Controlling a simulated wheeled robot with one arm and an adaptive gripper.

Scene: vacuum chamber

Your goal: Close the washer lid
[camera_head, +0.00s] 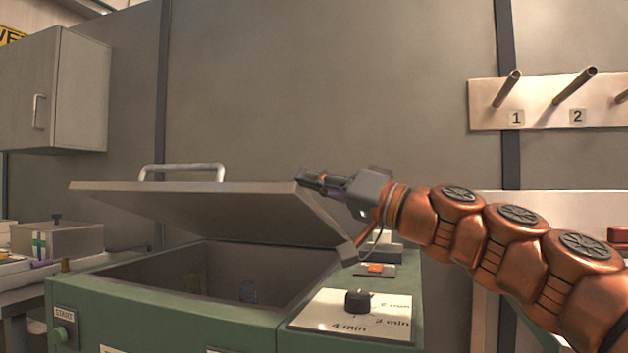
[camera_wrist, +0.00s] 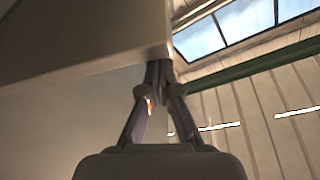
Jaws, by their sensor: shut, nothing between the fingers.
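The washer lid (camera_head: 210,210) is a flat grey panel, tilted partly open above the green washer (camera_head: 180,322). A metal handle (camera_head: 182,168) stands on top of it.
A control panel (camera_head: 330,318) with a black dial (camera_head: 358,301) is on the washer's right front. A green start button (camera_head: 60,335) is at the left. A wall cabinet (camera_head: 70,90) hangs left, and a numbered peg board (camera_head: 540,118) is on the right wall.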

